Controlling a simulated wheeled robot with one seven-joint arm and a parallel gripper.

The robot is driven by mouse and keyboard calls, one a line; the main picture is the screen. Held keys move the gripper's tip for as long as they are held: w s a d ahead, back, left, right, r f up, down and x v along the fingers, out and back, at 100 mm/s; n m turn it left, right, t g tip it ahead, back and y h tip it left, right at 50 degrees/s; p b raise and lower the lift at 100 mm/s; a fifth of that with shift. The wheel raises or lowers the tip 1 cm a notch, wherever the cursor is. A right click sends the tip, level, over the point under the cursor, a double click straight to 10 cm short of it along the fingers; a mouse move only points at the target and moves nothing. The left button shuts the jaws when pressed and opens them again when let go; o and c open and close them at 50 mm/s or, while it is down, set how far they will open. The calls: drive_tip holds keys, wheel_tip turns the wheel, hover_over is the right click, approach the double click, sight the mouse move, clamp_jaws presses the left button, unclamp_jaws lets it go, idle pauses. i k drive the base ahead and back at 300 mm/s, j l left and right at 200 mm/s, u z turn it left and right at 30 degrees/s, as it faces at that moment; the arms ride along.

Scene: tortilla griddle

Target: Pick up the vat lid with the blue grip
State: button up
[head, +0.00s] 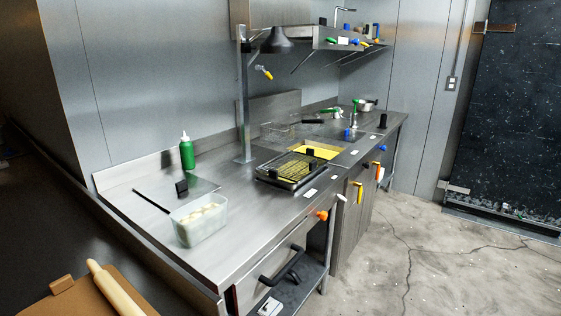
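A blue grip (348,134) stands up from the steel counter top, right of and behind the vat of yellow oil (318,151). The flat steel around its foot looks like a lid, but its outline blends into the counter and I cannot make out its edges. My gripper is not in view.
A clear tub of pale dough balls (199,222), a green bottle (187,152) and a black grip on a flat plate (182,188) are at left. A rolling pin (115,288) lies lower left.

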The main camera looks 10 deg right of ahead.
sight(346, 135)
drive_tip(key=i+l+z, duration=0.3)
drive_tip(key=i, duration=0.2)
drive_tip(key=i+l+z, duration=0.15)
drive_tip(key=i+z, duration=0.15)
drive_tip(key=i, duration=0.15)
drive_tip(key=i+z, duration=0.3)
drive_tip(key=i, duration=0.2)
